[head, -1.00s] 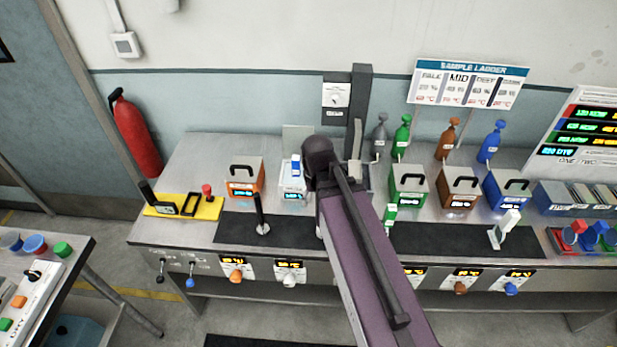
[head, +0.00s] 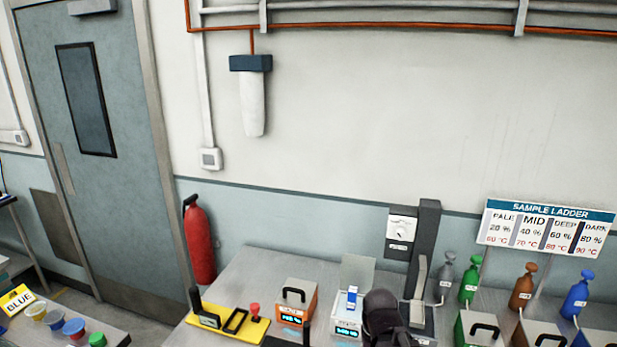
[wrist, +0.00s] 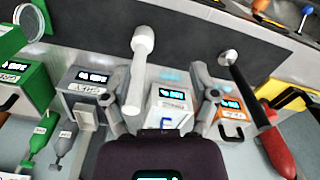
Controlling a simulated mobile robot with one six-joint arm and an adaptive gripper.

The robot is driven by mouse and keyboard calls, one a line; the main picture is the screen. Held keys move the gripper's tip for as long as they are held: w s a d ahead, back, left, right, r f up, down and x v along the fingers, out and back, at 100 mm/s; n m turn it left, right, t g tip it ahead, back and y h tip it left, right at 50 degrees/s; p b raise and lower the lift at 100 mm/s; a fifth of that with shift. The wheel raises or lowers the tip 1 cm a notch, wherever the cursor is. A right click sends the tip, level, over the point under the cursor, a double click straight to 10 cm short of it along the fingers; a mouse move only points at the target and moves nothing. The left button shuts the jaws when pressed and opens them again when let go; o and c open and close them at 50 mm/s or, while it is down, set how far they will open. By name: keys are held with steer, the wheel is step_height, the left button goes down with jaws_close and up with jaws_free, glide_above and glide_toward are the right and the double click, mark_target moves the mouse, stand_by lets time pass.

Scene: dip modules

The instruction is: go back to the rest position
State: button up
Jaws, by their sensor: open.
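My gripper (wrist: 155,78) is open in the wrist view, with its two grey fingers apart and nothing held between them. A white module with a lit display (wrist: 172,105) lies beyond the fingers, and a white round-capped stick (wrist: 138,72) shows in the gap between them, apart from both. In the head view only the dark end of my arm (head: 384,314) shows at the bottom, just right of the white module (head: 348,314); the fingers are hidden there.
An orange module (head: 296,302) and a yellow tray (head: 226,328) stand to the left on the bench. Coloured bottles (head: 470,280) and a sample ladder sign (head: 546,228) are to the right. A dark upright stand (head: 424,255) rises behind my arm. A black-handled rod (wrist: 248,95) shows in the wrist view.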

step_height(320, 180, down, 4)
steer(key=shift+r+b, duration=0.15)
steer(key=shift+b, duration=1.1)
